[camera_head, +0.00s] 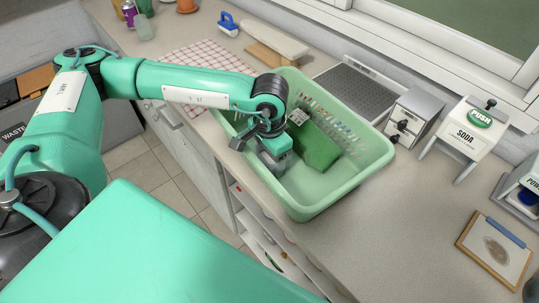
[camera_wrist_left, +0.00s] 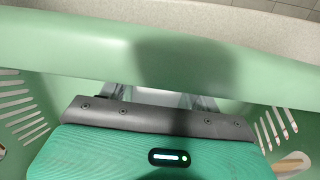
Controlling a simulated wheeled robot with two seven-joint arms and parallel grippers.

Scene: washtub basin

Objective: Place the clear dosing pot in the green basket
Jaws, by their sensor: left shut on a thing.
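The green basket (camera_head: 372,163) stands on the counter, with slotted walls and an open top. My left gripper (camera_head: 272,163) reaches down inside its left part, below the rim. In the left wrist view the basket's near wall (camera_wrist_left: 60,45) runs across just beyond my fingers. My left gripper (camera_wrist_left: 158,103) is shut on a pale, see-through thing, which looks like the clear dosing pot (camera_wrist_left: 155,97). Most of the pot is hidden behind the gripper body, and I cannot tell whether it touches the basket floor. My right gripper is not in view.
A dark green block (camera_head: 320,150) lies in the basket beside my gripper. A checked cloth (camera_head: 205,57) lies behind.

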